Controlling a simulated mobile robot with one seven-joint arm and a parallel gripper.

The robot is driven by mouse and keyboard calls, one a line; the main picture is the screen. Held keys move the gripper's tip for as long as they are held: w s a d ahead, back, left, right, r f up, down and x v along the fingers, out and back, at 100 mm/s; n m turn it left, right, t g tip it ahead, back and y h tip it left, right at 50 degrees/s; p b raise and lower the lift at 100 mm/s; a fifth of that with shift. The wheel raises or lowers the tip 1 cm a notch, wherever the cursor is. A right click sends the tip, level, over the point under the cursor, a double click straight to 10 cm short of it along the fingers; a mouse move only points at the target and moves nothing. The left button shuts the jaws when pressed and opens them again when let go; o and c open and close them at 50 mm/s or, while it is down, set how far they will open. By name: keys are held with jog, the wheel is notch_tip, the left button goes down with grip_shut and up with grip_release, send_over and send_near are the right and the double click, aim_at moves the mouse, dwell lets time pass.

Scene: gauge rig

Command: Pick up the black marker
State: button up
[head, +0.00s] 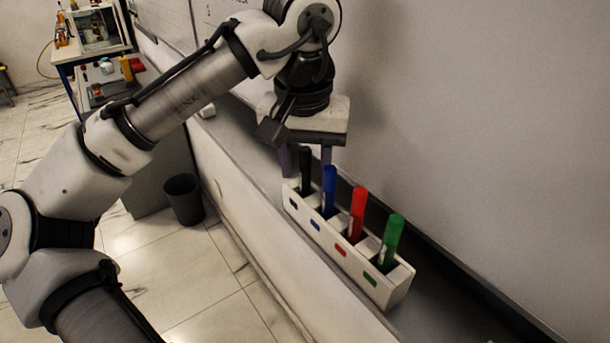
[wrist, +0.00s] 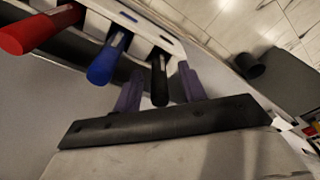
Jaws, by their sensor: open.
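The black marker (head: 305,170) stands upright in the leftmost slot of a white holder (head: 345,251) in the head view. My gripper (head: 306,160) is open above that end of the holder, with its purple fingers on either side of the black marker.
A blue marker (head: 329,190), a red marker (head: 357,213) and a green marker (head: 391,238) stand in the other slots. The holder sits on a grey ledge (head: 440,300) below a whiteboard (head: 480,120). A dark bin (head: 184,199) stands on the floor.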

jog(key=shift+f, duration=0.4)
jog(key=shift+c, duration=0.2)
grip_shut()
jog(key=shift+r, duration=0.15)
